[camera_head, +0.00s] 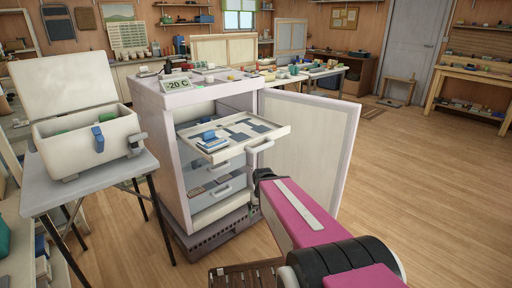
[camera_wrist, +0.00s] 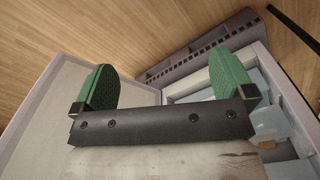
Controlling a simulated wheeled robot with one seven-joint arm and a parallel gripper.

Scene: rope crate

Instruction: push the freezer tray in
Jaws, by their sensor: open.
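The freezer (camera_head: 176,160) is a white cabinet with its door (camera_head: 312,140) swung open to the right. The freezer tray (camera_head: 276,133) is the top one and sticks out of the front. It carries blue packs and dark flat pieces, and has a pale handle (camera_head: 261,147) on its front. Lower trays (camera_head: 222,191) sit inside the cabinet. My gripper (camera_wrist: 164,82) is open, with two green fingers apart and nothing visible between them. In the head view it is just below and in front of the handle, its fingers mostly hidden. The open door (camera_wrist: 50,110) is at left in the wrist view.
A white box (camera_head: 85,139) with a raised lid stands on a grey folding table (camera_head: 60,188) left of the freezer. A cluttered table (camera_head: 310,72) stands behind. The wooden floor at right is clear.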

